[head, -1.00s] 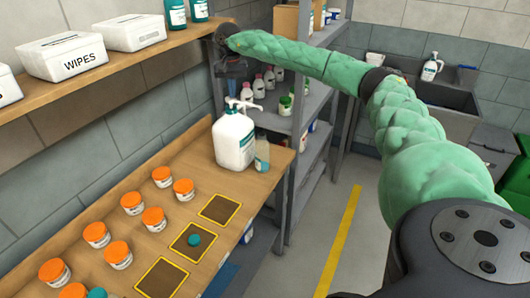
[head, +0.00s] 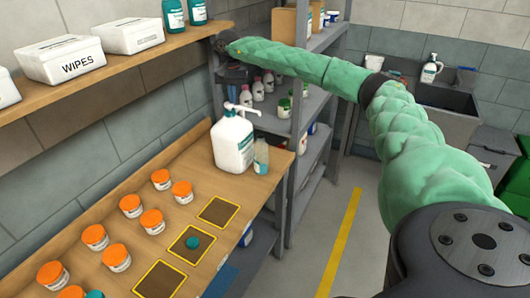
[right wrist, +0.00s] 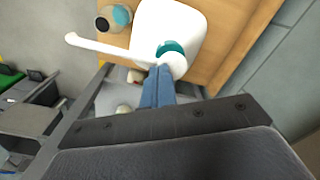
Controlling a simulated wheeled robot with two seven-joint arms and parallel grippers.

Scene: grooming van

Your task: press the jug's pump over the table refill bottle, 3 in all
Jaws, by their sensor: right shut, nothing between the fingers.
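The white jug (head: 233,148) with a teal label stands at the far end of the wooden table. Its white pump (head: 243,107) has a spout pointing right, above the small clear refill bottle (head: 261,158), which stands close beside the jug. In the right wrist view the jug (right wrist: 172,22), its teal collar and long spout (right wrist: 100,46) show, with the refill bottle (right wrist: 113,19) near the spout. My right gripper (head: 232,84) is above the pump; its blue fingers (right wrist: 157,88) are shut and empty, their tips near the pump head. Contact is unclear. My left gripper is out of view.
Several orange-lidded jars (head: 151,221) stand on the table left of yellow-edged dark squares (head: 218,212); a teal cap (head: 193,243) lies on one. A wall shelf (head: 100,89) holds wipes boxes. A grey rack (head: 312,150) stands just beyond the table.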

